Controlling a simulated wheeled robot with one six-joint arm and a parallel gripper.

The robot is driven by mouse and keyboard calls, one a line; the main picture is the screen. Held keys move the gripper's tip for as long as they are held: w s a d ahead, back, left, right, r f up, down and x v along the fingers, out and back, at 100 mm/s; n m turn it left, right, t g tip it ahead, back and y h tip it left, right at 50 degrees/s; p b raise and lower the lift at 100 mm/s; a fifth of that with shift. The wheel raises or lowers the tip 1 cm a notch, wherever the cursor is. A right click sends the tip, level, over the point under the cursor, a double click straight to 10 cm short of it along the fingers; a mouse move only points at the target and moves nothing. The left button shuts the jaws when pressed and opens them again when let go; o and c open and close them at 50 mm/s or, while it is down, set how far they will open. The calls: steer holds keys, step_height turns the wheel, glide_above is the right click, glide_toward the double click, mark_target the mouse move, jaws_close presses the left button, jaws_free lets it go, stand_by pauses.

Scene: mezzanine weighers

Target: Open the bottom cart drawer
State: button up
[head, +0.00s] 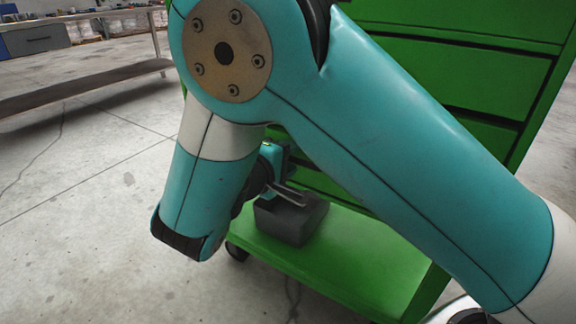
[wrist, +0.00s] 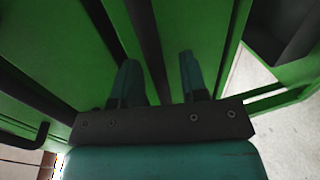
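The green cart (head: 490,85) stands at the right in the head view, its stacked drawer fronts separated by dark gaps. My teal arm crosses in front of it and hides most of the lower drawers. My gripper (head: 285,190) is low by the cart's front, partly hidden by my arm. In the wrist view my gripper (wrist: 158,70) has its two teal fingers apart. A dark strip (wrist: 148,40) along the green fronts runs between them; I cannot tell whether it is a handle or a gap, or whether the fingers touch it.
A dark grey bin (head: 290,220) sits on the cart's green bottom shelf (head: 350,260), close below my gripper. A metal table (head: 90,80) stands at the back left. The concrete floor on the left is clear.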

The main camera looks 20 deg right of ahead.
steer(key=shift+w+d, duration=0.15)
steer(key=shift+d, duration=0.05)
jaws_close()
